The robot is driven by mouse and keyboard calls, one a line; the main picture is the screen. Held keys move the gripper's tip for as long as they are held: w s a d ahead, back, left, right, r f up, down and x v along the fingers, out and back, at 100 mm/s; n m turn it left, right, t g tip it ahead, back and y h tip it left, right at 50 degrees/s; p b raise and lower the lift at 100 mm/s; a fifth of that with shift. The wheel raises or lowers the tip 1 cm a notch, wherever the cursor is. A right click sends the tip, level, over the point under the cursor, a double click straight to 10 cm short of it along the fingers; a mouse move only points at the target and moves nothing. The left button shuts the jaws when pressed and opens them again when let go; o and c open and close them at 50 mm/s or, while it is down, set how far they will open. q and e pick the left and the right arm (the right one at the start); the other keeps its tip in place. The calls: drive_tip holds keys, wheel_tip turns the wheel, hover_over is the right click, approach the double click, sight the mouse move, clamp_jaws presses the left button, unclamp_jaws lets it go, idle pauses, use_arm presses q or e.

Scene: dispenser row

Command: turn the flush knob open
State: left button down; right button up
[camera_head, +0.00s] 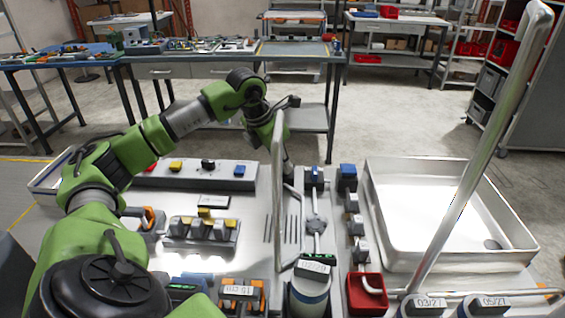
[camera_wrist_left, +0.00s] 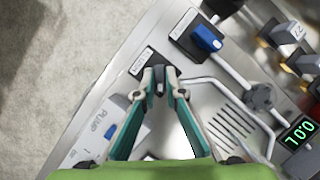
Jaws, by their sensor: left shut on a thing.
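My left gripper (camera_wrist_left: 160,76) reaches down to the steel bench top, its two fingertips closed on a small dark knob (camera_wrist_left: 159,88), which I take to be the flush knob. Its fingers cover most of the knob, so its angle is hard to tell. A small label plate (camera_wrist_left: 141,62) lies beside the fingertips; its text is too small to read. In the head view the left gripper (camera_head: 288,172) is at the bench's far edge, partly behind an upright pipe, and the knob is hidden there. My right gripper is in neither view.
A blue knob (camera_wrist_left: 207,38) on a black plate sits close to the right of the fingers. A bent metal rod (camera_wrist_left: 235,92) and drain slots are nearby. The pump box (camera_wrist_left: 105,128) stands at left. A tall pipe (camera_head: 277,190) rises by the gripper; a white basin (camera_head: 380,225) is at right.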

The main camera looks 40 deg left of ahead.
use_arm(q)
drive_tip(key=n+y, duration=0.1)
drive_tip(key=n, duration=0.1)
drive_tip(key=n+y, duration=0.1)
drive_tip(key=n, duration=0.2)
drive_tip(key=shift+w+d+r+n, duration=0.1)
drive_tip(key=shift+d+r+n, duration=0.1)
drive_tip(key=shift+n, duration=0.1)
drive_tip(key=shift+f+n+g+y+p, duration=0.1)
drive_tip(key=shift+n+g+y+p, duration=0.35)
drive_tip(key=shift+n, duration=1.35)
drive_tip(key=shift+y, duration=0.35)
drive_tip(key=c, duration=2.1)
unclamp_jaws()
drive_tip(key=v, duration=1.2)
drive_tip(key=shift+w, duration=0.2)
